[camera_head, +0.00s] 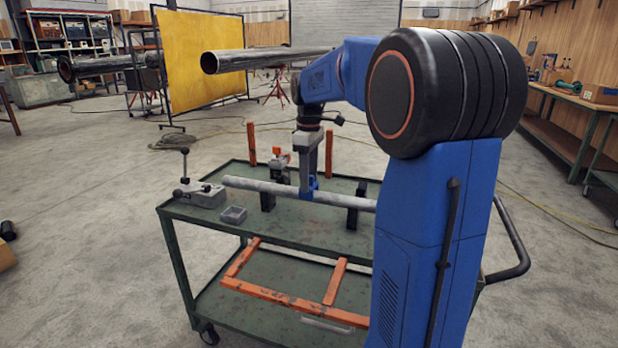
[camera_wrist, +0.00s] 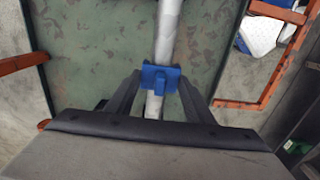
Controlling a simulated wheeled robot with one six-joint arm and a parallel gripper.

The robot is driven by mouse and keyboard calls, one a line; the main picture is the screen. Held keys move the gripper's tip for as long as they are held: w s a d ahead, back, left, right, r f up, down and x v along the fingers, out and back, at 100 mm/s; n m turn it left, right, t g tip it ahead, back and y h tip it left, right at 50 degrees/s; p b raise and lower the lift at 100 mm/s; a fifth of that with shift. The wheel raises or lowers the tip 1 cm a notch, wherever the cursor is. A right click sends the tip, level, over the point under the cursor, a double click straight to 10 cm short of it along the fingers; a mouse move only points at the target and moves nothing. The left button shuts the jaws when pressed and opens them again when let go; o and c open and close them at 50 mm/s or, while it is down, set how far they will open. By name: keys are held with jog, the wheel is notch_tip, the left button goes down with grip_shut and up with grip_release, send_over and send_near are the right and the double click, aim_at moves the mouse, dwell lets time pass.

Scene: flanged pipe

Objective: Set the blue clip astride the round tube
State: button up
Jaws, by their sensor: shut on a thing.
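The blue clip (camera_head: 308,187) is at the round tube, near the middle of its length. In the wrist view the blue clip (camera_wrist: 160,77) lies across the tube (camera_wrist: 168,35), with a small tab towards me. My gripper (camera_head: 307,178) points down over the tube and is shut on the clip. In the wrist view the fingers of my gripper (camera_wrist: 158,92) are on either side of the clip. The pale grey round tube (camera_head: 262,187) lies level on dark supports above the green cart top. The clip's underside is hidden, so I cannot tell how fully it sits.
The green cart (camera_head: 290,232) has orange upright posts (camera_head: 251,144) at its back edge. A grey block with a lever (camera_head: 200,194) and a small grey tray (camera_head: 233,215) stand at its left. A dark support (camera_head: 357,205) stands under the tube's right part. A large pipe (camera_head: 240,60) is behind.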

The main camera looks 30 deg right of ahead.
jog(key=shift+f, duration=0.55)
jog(key=o, duration=1.2)
notch_tip(320, 180, up, 17)
jog(key=shift+r, duration=0.2)
